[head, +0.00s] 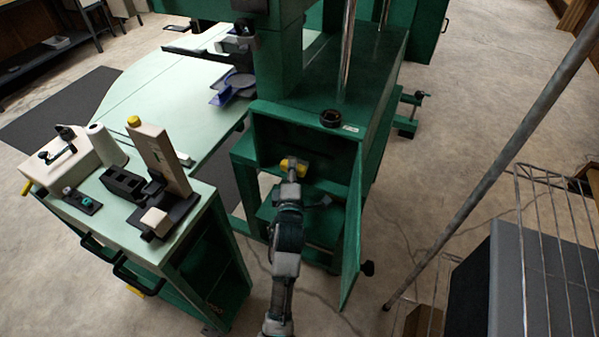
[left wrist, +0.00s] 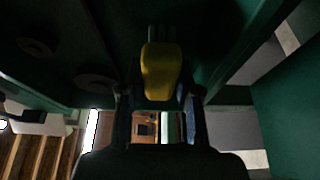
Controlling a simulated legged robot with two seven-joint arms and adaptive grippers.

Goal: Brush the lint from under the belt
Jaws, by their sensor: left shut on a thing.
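My left gripper (head: 291,180) reaches into the open lower compartment of the green machine (head: 268,135). It is shut on a yellow-handled tool, likely the brush (head: 303,168). In the left wrist view the yellow handle (left wrist: 161,72) sits between the two fingers, with a dark end with short prongs or tufts beyond it. Two dark round discs (left wrist: 95,80), perhaps wheels, show on the dark green wall to the left of the handle. I cannot make out the belt or any lint in the dark compartment. My right gripper is not in view.
The compartment's green door (head: 352,235) stands open to the right of my arm. A green cart (head: 190,215) with tools on top is on the left. A diagonal metal pole (head: 490,165) and wire rack (head: 560,250) stand at right. Floor between door and pole is clear.

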